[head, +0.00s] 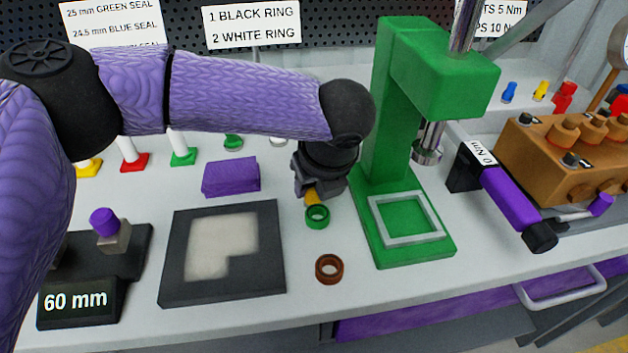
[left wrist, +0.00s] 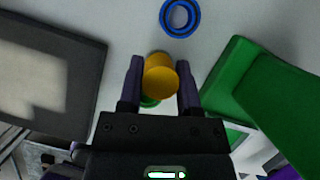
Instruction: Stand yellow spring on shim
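My left gripper (head: 312,192) points down over the bench, left of the green press. In the left wrist view the fingers (left wrist: 160,80) lie along both sides of a yellow cylinder, which I take as the yellow spring (left wrist: 160,75), and appear to touch it. In the head view only a small part of the spring (head: 312,198) shows below the gripper. A green ring (head: 317,216) lies flat on the bench close to the spring; in the left wrist view the spring partly hides it. I cannot tell which part is the shim. My right gripper is not in view.
The green press (head: 380,130) stands close on the right. A brown ring (head: 329,268) lies nearer the front edge, and a blue ring (left wrist: 180,17) shows in the left wrist view. A dark mat (head: 180,270) and a purple block (head: 231,176) lie to the left.

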